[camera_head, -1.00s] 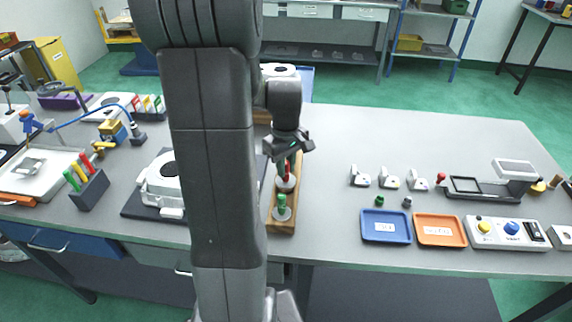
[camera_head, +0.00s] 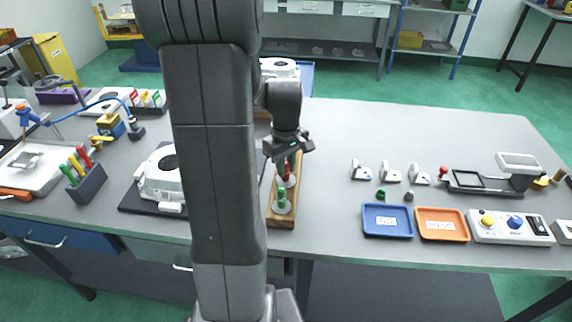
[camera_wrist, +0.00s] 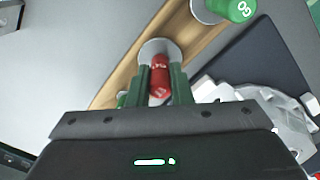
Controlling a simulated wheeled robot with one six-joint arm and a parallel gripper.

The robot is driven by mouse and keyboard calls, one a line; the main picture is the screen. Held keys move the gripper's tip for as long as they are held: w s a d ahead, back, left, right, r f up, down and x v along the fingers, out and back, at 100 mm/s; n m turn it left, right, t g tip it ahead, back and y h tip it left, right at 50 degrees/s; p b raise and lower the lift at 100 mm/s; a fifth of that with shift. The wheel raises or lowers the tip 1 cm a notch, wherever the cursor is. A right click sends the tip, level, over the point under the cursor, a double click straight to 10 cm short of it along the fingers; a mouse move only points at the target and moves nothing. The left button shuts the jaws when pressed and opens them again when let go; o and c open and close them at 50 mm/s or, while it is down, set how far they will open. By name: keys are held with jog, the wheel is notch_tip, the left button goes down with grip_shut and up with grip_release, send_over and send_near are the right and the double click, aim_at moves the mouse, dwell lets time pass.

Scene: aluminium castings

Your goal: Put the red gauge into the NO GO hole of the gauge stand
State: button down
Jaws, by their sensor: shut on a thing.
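The gauge stand (camera_head: 272,214) is a wooden block with round metal seats, and it also shows in the wrist view (camera_wrist: 117,84). My gripper (camera_head: 287,160) is above its far part, with green fingers (camera_wrist: 161,85) shut on the red gauge (camera_wrist: 160,76). The red gauge also shows in the head view (camera_head: 287,172). Its lower end is at a metal seat (camera_wrist: 153,46); I cannot tell how deep it sits. The green gauge (camera_head: 282,195), marked GO in the wrist view (camera_wrist: 239,9), stands in the nearer seat. The NO GO label is not readable.
A white casting (camera_head: 160,178) on a dark plate lies left of the stand, partly behind my arm. A dark block with coloured handles (camera_head: 88,184) is farther left. Blue (camera_head: 388,233) and orange (camera_head: 441,238) trays lie right. The table between stand and trays is clear.

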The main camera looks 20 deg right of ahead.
jog(key=c, duration=1.2)
grip_release()
jog(key=shift+c, duration=0.2)
notch_tip(320, 180, up, 14)
jog(key=shift+f, duration=0.15)
jog(key=shift+f, duration=0.1)
notch_tip(320, 180, down, 14)
jog(key=shift+r, duration=0.2)
jog(key=shift+r+p, duration=0.35)
jog(key=shift+r, duration=0.1)
jog(key=shift+f, duration=0.15)
